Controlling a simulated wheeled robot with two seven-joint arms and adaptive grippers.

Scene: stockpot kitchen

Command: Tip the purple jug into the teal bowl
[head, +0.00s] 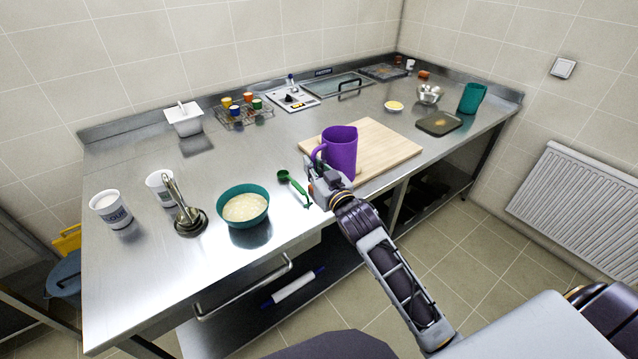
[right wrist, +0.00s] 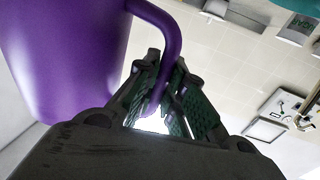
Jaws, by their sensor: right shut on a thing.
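The purple jug (head: 341,149) is upright over the front left part of the wooden board; I cannot tell whether its base touches the board. My right gripper (head: 320,172) is shut on the jug's handle, on the jug's left side. In the right wrist view the fingers (right wrist: 168,108) close around the lower part of the handle, and the jug's body (right wrist: 62,55) fills the upper left. The teal bowl (head: 262,219) stands on the counter to the left of the jug, near the front edge, holding a pale, cream-coloured filling (head: 244,208). My left gripper is not in view.
A green measuring spoon (head: 292,184) lies between bowl and jug. The wooden board (head: 390,150) lies under and right of the jug. A teal pitcher (head: 472,98) stands far right.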

